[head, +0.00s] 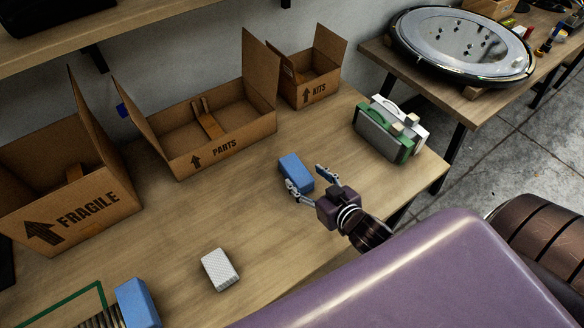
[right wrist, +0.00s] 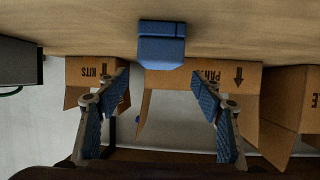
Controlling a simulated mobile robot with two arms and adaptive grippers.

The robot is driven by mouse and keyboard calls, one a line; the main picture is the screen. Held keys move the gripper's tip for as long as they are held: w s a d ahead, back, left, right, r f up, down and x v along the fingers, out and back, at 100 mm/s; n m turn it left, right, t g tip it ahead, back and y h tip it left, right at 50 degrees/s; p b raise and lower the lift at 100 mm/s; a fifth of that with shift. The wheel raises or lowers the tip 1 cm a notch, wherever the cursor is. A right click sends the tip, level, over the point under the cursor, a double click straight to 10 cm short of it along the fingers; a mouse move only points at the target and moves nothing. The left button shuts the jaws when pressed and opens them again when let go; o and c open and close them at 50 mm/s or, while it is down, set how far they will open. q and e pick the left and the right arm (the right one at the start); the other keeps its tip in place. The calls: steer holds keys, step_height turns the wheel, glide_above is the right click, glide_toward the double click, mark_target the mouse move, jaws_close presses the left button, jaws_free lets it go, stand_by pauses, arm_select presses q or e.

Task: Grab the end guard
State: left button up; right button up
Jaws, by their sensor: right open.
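A blue block (head: 295,172), which seems to be the end guard, lies on the wooden table (head: 255,215) right of the middle. My right gripper (head: 304,177) is open, with its two fingers pointing at the block's near end. In the right wrist view, the block (right wrist: 161,45) shows at the top middle, beyond the open fingers and centred between them. Nothing is between the fingers, and the block looks free of them. My left gripper is not in view.
Cardboard boxes marked FRAGILE (head: 90,212), PARTS (head: 228,146) and KITS (head: 319,92) stand at the back. Green and white cases (head: 384,136) stand at the right. A white textured block (head: 220,270) and another blue block (head: 138,303) lie in front, with clear table between.

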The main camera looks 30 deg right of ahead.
mark_target(297, 171)
steer(key=shift+x, duration=1)
steer(key=x, duration=0.3)
steer(key=shift+w+f+p, duration=0.15)
steer(key=shift+f+p, duration=0.05)
steer(key=shift+p, duration=0.1)
steer(key=shift+w+f, duration=0.3)
steer(key=shift+w, duration=0.25)
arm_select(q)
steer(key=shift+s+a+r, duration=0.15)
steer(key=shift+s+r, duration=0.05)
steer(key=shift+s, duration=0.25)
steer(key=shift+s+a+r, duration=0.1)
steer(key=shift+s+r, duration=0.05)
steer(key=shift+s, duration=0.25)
arm_select(e)
steer(key=c, duration=1)
